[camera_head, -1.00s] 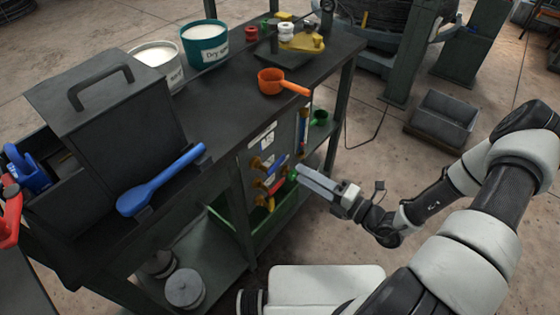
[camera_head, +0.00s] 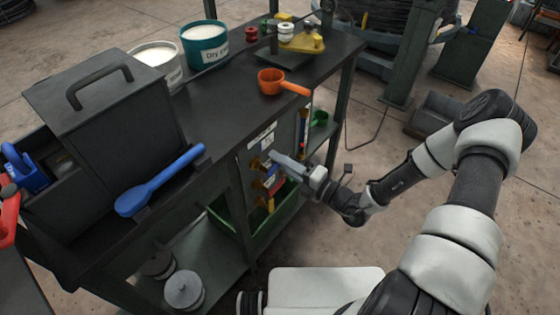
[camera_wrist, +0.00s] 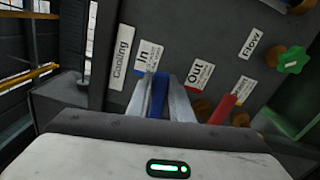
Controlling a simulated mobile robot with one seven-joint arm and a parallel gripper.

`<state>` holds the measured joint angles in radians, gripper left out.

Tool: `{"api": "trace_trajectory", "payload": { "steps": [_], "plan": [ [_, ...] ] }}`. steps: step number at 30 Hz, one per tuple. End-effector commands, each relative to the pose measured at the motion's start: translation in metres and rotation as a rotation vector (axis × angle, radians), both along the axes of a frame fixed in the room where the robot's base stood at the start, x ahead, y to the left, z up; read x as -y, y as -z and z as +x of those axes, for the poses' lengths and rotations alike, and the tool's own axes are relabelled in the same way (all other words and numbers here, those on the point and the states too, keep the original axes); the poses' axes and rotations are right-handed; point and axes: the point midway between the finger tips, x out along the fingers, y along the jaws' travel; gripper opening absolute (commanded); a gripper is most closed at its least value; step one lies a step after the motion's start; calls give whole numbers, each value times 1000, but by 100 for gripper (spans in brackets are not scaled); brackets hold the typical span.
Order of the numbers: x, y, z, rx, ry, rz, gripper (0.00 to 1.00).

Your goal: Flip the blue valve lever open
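The blue valve lever (camera_wrist: 159,97) sits under the "In" label on the dark valve panel in the wrist view. My gripper (camera_wrist: 166,84) is around it, one grey finger on each side, both very close to the lever. Whether the fingers press on it I cannot tell. In the head view my gripper (camera_head: 280,159) reaches the panel (camera_head: 249,150) from the right and partly hides the blue lever (camera_head: 267,168).
A red lever (camera_wrist: 223,109) stands just right under the "Out" label. A green handwheel (camera_wrist: 292,60) is further right, near "Flow". An orange scoop (camera_head: 271,82) lies on the bench (camera_head: 225,115) above, and a blue spoon (camera_head: 150,187) lies further left.

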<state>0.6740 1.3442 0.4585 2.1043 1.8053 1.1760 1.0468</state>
Motion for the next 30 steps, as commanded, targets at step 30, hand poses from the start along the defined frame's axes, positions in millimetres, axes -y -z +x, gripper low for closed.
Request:
{"api": "trace_trajectory", "payload": {
  "steps": [30],
  "plan": [
    [1, 9, 0, -150, 0, 116, 36]
  ]
}}
